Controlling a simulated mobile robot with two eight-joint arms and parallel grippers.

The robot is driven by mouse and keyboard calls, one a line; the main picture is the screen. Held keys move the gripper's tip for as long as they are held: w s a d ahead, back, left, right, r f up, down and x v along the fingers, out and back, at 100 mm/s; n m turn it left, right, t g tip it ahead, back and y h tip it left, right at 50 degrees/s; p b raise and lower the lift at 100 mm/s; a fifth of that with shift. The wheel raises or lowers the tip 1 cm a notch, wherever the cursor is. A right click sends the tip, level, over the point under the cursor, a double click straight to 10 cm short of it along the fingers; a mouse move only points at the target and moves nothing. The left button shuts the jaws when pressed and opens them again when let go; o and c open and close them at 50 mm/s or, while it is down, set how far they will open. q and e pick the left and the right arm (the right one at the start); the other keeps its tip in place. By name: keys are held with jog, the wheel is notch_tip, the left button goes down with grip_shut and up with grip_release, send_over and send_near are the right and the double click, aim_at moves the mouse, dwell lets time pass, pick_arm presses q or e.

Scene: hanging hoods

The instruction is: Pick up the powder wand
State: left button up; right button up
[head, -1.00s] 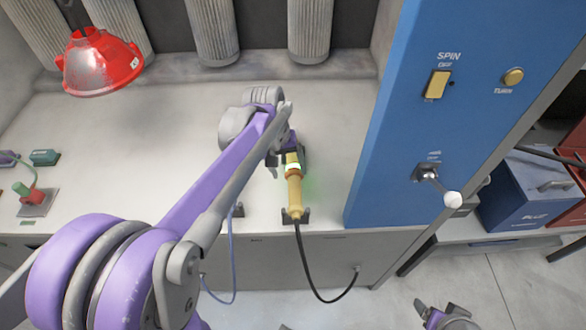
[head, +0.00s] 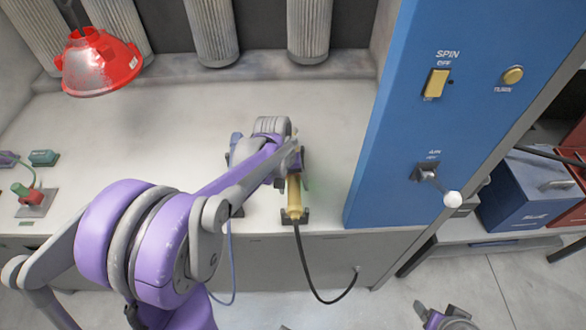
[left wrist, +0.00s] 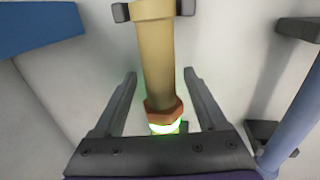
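The powder wand (head: 294,196) is a yellow handle with a black cable, resting in dark holders at the front of the white bench. In the left wrist view the yellow wand (left wrist: 157,60) runs between my left gripper's fingers, with an orange collar and a green-white glowing ring near the palm. My left gripper (left wrist: 160,78) is open, one finger on each side of the wand with gaps visible. In the head view my left gripper (head: 292,165) is over the wand's far end and partly hidden by my arm. My right gripper (head: 447,318) shows at the bottom edge.
A blue panel (head: 440,120) with switches stands close on the right. A second, blue tool (left wrist: 295,115) lies beside the wand. A red hood (head: 100,62) hangs at the left. The bench (head: 130,130) is clear in the middle.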

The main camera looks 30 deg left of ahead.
pick_arm(q)
grip_shut()
jog(key=shift+r, duration=0.15)
notch_tip(320, 180, up, 10)
jog(key=shift+f+p, duration=0.1)
jog(key=shift+p, duration=0.35)
notch_tip(320, 180, up, 5)
jog(key=p, duration=0.2)
jog(key=shift+p, duration=0.3)
pick_arm(e)
jog(key=r, duration=0.1)
jog(key=w+r, duration=0.1)
jog(key=r, duration=0.1)
jog(key=w+r, duration=0.1)
jog(key=shift+r, duration=0.4)
jog(key=shift+s, duration=0.15)
